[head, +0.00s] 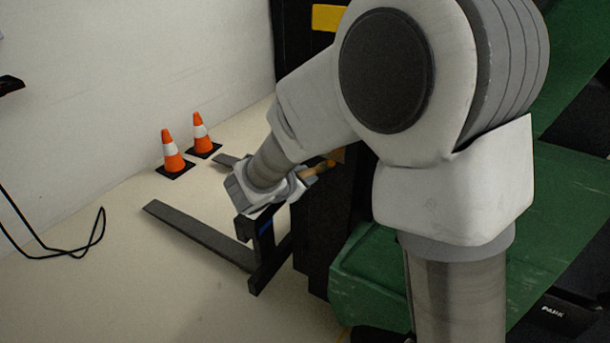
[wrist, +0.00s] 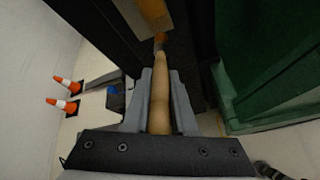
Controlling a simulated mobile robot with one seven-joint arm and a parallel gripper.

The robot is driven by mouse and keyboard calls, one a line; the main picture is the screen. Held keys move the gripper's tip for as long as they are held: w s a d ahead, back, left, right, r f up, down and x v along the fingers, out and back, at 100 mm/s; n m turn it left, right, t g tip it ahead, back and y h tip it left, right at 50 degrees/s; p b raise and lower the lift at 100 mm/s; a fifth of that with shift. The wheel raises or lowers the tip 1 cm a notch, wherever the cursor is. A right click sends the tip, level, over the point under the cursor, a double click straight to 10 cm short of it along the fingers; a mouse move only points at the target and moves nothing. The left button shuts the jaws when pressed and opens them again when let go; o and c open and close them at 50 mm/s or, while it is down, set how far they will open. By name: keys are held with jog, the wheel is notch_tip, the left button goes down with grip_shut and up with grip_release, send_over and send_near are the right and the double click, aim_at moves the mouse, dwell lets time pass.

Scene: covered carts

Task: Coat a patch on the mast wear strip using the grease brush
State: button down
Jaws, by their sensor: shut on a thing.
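The grease brush (wrist: 159,100) has a pale wooden handle and an orange part at its far end. My gripper (wrist: 161,75) is shut on the handle, which points away from me. In the head view the brush (head: 319,169) sticks out to the right from my gripper (head: 303,178), toward the dark mast (head: 325,225). A brown strip surface (wrist: 180,45), likely the mast wear strip, lies ahead of the brush. An amber area (wrist: 153,10) shows beyond the orange part; I cannot tell whether it is grease or brush. Contact with the strip is unclear.
Dark forks (head: 200,237) extend left from the mast, low over the floor. Two orange cones (head: 172,153) (head: 201,135) stand near the white wall. Green truck bodywork (head: 375,275) is at right, close to my arm. A black cable (head: 60,248) lies at the left.

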jog(key=shift+w+d, duration=0.4)
jog(key=shift+w, duration=0.2)
dwell(0.3)
jog(key=shift+r, duration=0.15)
jog(key=shift+r+p, duration=0.9)
jog(key=shift+r, duration=0.7)
jog(key=shift+r+p, duration=1.05)
jog(key=shift+r, duration=0.5)
jog(key=shift+r+p, duration=1.05)
jog(key=shift+r, duration=0.55)
